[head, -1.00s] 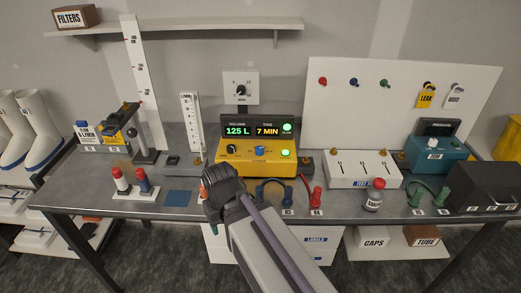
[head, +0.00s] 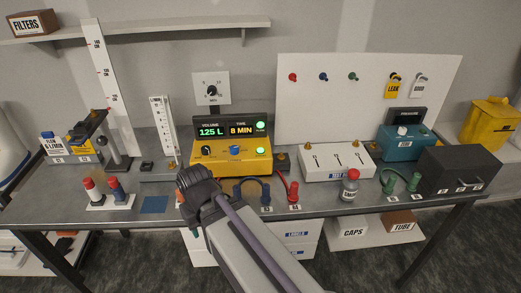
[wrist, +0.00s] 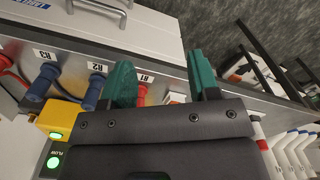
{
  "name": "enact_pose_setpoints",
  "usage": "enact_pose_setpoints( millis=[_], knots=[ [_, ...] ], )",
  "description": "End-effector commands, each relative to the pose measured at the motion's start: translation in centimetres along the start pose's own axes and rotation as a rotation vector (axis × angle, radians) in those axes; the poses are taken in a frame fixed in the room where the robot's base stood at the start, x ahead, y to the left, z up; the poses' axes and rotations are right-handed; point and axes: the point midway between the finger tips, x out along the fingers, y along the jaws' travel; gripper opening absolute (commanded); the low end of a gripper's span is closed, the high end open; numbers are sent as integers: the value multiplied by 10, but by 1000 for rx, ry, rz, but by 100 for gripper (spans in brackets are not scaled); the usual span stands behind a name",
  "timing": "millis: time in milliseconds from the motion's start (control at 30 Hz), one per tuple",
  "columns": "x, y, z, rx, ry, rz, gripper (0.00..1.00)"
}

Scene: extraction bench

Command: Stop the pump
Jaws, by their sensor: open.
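The yellow pump box (head: 226,167) stands at the middle of the bench, with a black knob, a blue knob (head: 236,151) and a lit green round button (head: 260,142) on its top. Its display (head: 226,130) reads 125 L and 8 MIN, with a lit green light (head: 260,125) beside it. In the wrist view the pump's yellow side (wrist: 62,118) and a green light (wrist: 53,162) show at the lower left. My gripper (head: 190,197) is in front of the pump's left end, apart from its controls. Its teal fingers (wrist: 162,80) are open and empty in the wrist view.
Blue and red hose connectors (head: 293,192) stand right of my gripper at the bench front. Red and blue handles on a white base (head: 108,203) are left.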

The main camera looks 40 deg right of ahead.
Motion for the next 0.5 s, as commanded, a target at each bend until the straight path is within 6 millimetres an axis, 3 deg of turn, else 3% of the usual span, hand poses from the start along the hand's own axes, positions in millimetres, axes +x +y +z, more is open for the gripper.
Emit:
enact_pose_setpoints(
  millis=[67, 500],
  knots=[
    [0, 0, 0, 0, 0, 0, 48],
    [0, 0, 0, 0, 0, 0, 6]
  ],
)
